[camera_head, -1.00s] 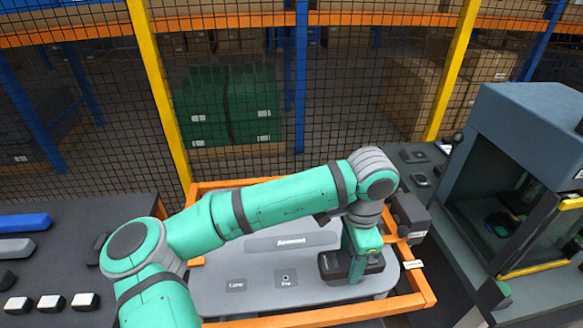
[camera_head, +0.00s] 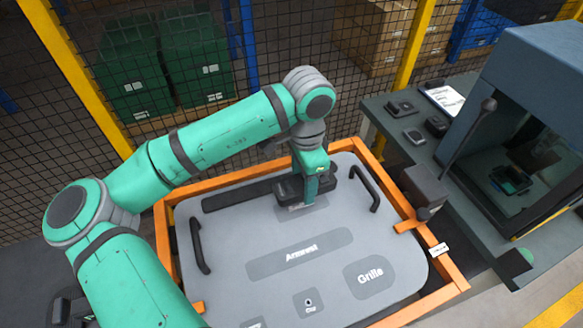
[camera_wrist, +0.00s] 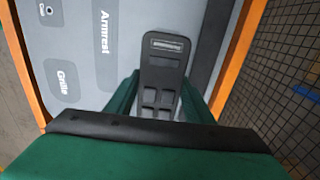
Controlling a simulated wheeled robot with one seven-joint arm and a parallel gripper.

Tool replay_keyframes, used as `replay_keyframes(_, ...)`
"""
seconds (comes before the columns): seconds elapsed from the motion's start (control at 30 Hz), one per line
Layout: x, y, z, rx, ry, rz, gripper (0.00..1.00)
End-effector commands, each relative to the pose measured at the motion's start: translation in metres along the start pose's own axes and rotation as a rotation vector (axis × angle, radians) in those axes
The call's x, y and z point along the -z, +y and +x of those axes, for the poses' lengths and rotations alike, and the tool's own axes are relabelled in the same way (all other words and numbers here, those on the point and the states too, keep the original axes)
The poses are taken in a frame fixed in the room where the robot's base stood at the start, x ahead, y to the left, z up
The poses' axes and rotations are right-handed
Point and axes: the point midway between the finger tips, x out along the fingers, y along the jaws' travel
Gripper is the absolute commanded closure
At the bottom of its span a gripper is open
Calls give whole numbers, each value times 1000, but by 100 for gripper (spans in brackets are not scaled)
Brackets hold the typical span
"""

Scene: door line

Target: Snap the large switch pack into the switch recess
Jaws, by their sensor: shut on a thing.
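My gripper (camera_head: 308,198) is shut on a black switch pack (camera_head: 288,188) and holds it over the upper middle of the grey door panel (camera_head: 230,265). The wrist view shows the pack (camera_wrist: 160,75) between the fingers, long and dark, with several switch keys and a light label strip at its far end. The pack appears level with the panel, close above or touching it; I cannot tell which. A small grey patch (camera_head: 300,209) shows just below the pack. The switch recess cannot be made out for certain; the pack and gripper cover that area.
An orange frame (camera_head: 455,285) surrounds the panel. Two black handles (camera_head: 199,247) (camera_head: 366,188) stand up from it. Recesses marked Armrest (camera_head: 300,254) and Grille (camera_head: 370,278) lie nearer. A bench (camera_head: 445,165) and a blue-grey cabinet (camera_head: 530,65) stand at right, with mesh fence behind.

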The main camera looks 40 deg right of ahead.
Motion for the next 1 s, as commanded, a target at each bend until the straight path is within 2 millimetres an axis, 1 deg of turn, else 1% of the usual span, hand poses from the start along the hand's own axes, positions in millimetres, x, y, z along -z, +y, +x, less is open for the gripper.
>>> replay_keyframes(0.17,0,0,6,-1,0,0,79)
replay_keyframes(0.5,0,0,37,-1,-1,-1,79)
replay_keyframes(0.7,0,0,51,-1,0,-1,79)
replay_keyframes(0.83,0,0,56,0,0,-1,79)
replay_keyframes(1.0,0,0,58,0,0,-1,79)
